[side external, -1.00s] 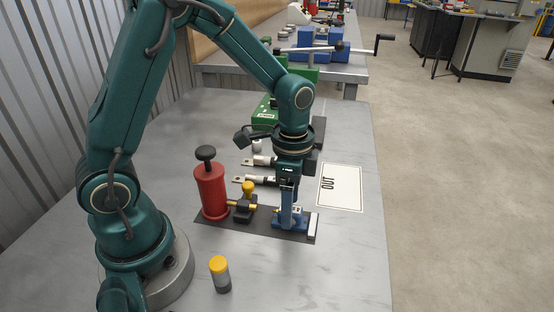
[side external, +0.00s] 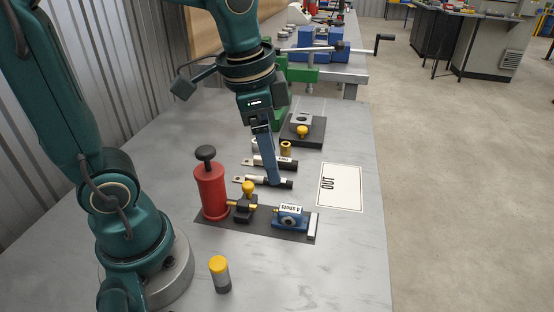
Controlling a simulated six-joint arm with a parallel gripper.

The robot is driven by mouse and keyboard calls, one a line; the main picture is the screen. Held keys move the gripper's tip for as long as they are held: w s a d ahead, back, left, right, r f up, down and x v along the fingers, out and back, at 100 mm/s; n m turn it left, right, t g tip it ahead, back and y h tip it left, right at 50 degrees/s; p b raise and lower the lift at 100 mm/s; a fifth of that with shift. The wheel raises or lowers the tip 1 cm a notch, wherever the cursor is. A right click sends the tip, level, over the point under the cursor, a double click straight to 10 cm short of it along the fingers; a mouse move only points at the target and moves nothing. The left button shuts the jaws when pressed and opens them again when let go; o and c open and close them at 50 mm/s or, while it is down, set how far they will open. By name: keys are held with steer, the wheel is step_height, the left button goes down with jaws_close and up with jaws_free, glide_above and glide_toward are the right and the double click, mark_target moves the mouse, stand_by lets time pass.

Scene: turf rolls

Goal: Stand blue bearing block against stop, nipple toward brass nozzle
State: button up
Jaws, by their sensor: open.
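The blue bearing block (side external: 289,219) stands on the dark base plate (side external: 262,228), close beside the pale upright stop (side external: 312,226) at the plate's right end. A white label with "4 shots" lettering shows on it. A small yellowish part shows at its left side, facing the brass nozzle (side external: 255,206). I cannot tell whether block and stop touch. The nozzle sits on the black and yellow fixture beside the red grease pump (side external: 210,190). My gripper (side external: 274,183) is open and empty, up and behind the block, apart from it, over the dark cylindrical tools.
Dark cylindrical tools (side external: 270,181) lie behind the plate. A dark pad with a grey part and yellow knob (side external: 302,131) lies farther back. The "OUT" sheet (side external: 341,188) is bare at right. A yellow-capped tube (side external: 220,274) stands in front.

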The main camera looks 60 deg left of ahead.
steer(key=s+n+t, duration=0.1)
steer(key=s+n, duration=0.1)
steer(key=s, duration=0.1)
steer(key=s+n+t, duration=0.2)
steer(key=s+n, duration=0.1)
steer(key=shift+d+f, duration=0.1)
steer(key=shift+f, duration=0.1)
stand_by(0.5)
